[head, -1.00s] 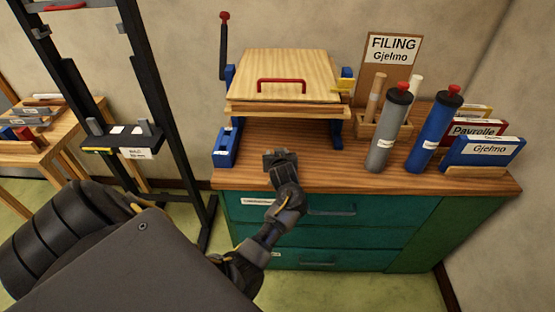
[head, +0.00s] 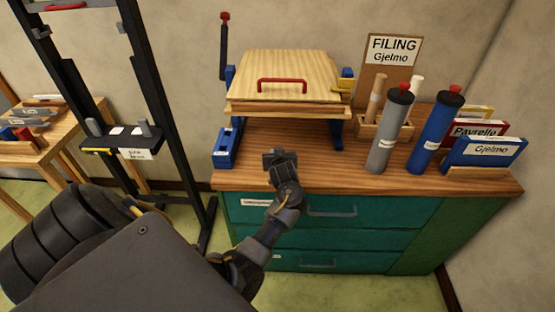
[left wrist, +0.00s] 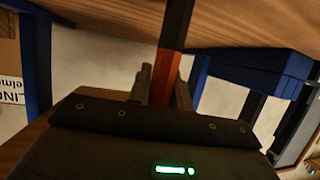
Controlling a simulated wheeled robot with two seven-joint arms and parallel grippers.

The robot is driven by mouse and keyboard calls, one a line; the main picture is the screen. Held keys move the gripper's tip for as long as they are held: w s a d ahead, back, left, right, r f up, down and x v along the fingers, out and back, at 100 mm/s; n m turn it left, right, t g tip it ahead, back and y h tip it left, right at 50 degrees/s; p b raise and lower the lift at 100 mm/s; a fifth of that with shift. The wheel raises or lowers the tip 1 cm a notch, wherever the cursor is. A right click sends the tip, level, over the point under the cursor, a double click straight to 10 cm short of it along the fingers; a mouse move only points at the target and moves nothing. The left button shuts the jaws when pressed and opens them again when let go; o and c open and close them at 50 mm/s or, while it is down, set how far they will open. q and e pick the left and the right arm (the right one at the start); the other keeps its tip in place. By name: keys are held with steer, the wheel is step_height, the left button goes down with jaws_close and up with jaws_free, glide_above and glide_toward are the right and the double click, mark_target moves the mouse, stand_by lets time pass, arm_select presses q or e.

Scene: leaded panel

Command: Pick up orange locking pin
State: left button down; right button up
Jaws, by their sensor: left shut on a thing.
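My left gripper (head: 280,158) is above the front of the cabinet top, in front of the wooden press. In the left wrist view its two fingers (left wrist: 164,88) are closed on the orange locking pin (left wrist: 169,68), which shows as an orange-red bar between them. A dark length continues from the orange part toward the top of that view. I cannot tell whether the dark length is part of the pin or a thing behind it. In the head view the pin is hidden by the gripper. My right gripper is not in view.
The wooden press (head: 285,75) with a red handle and blue legs stands on the cabinet (head: 225,180). A blue block (head: 225,148) is at left. Grey (head: 388,135) and blue (head: 436,130) tubes and file folders (head: 487,151) stand at right. A black stand (head: 165,90) is further left.

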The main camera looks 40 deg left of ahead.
arm_select(q)
step_height(320, 180, up, 10)
stand_by(0.5)
